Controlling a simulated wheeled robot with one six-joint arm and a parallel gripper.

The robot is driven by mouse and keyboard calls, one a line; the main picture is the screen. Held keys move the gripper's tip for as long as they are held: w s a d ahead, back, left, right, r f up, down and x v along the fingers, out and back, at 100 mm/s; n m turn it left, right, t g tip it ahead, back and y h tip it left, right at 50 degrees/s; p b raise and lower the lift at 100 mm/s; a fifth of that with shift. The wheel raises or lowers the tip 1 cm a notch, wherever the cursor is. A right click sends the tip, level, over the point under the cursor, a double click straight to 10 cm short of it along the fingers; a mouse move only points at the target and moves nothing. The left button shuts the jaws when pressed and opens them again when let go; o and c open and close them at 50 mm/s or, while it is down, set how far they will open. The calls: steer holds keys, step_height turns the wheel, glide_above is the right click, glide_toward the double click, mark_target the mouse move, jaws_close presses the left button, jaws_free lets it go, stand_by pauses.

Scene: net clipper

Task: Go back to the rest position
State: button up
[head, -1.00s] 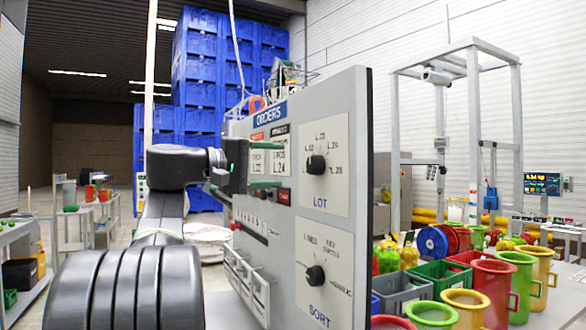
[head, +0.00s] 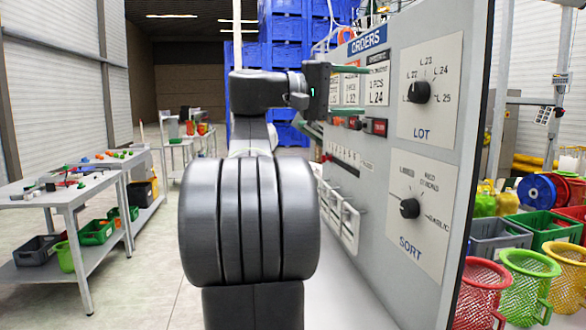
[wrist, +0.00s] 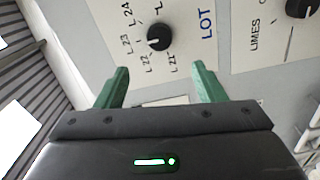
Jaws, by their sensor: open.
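My gripper (head: 366,90) is in front of the grey ORDERS panel (head: 450,140), at the height of its order cards. Its two green fingers are apart with nothing between them. In the wrist view the open fingers (wrist: 159,78) point toward the panel, with the black LOT knob (wrist: 159,37) beyond them. In the head view the LOT knob (head: 419,92) is on the upper right of the panel and the SORT knob (head: 410,208) is below it. I cannot tell whether the fingers touch the panel.
A table (head: 70,190) with small parts on top and bins below stands at the left. Clear floor (head: 150,280) lies between it and my arm. Red (head: 482,292), green (head: 527,285) and yellow (head: 569,280) baskets stand at the right. Blue crates (head: 290,30) are stacked behind.

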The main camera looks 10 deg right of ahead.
mark_target(413, 92)
steer(key=d, duration=0.8)
steer(key=w+d+p, duration=0.1)
steer(key=d, duration=0.3)
steer(key=shift+d, duration=0.2)
steer(key=shift+a, duration=0.15)
